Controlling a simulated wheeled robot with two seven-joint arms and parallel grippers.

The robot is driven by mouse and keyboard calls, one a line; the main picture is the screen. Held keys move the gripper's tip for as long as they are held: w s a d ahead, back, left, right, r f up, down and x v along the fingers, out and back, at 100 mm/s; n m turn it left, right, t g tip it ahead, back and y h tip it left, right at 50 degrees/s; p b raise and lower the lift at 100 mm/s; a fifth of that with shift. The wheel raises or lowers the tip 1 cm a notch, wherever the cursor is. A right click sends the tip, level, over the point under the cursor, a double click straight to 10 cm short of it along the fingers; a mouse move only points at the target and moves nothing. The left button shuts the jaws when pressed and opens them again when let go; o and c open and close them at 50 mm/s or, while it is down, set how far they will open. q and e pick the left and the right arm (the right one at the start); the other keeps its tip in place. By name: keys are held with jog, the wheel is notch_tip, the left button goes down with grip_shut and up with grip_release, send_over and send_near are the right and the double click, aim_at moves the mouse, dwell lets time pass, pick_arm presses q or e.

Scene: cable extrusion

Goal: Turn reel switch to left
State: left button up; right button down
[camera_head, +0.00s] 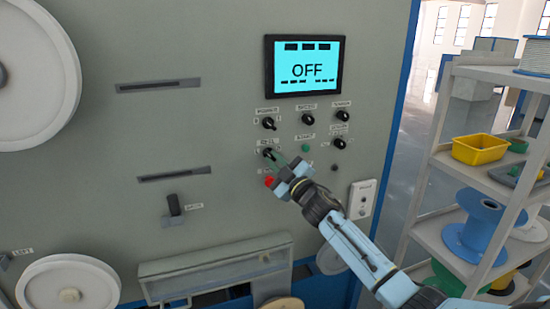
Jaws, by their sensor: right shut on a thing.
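The machine's control panel carries several black rotary switches with small labels. The reel switch (267,153) appears to be the black knob at the left of the second row; its label is too small to read surely. My right gripper (279,161) reaches in from the lower right with its fingertips at this knob, shut on it. The gripper partly hides the knob, and its exact turn is hard to tell. A red button (268,182) sits just below the gripper, and a green button (305,148) to its right. My left gripper is not in view.
A screen (305,67) reading OFF is above the switches. A white box (362,199) is mounted right of my gripper. A shelf (478,170) with a yellow bin (480,149) and a blue spool (481,228) stands at the right. White reels (68,283) are on the left.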

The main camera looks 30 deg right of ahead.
dwell(0.3)
jog(key=c, duration=1.5)
grip_release()
jog(key=shift+s, duration=0.1)
jog(key=shift+b+v, duration=1)
jog(key=shift+v, duration=5.65)
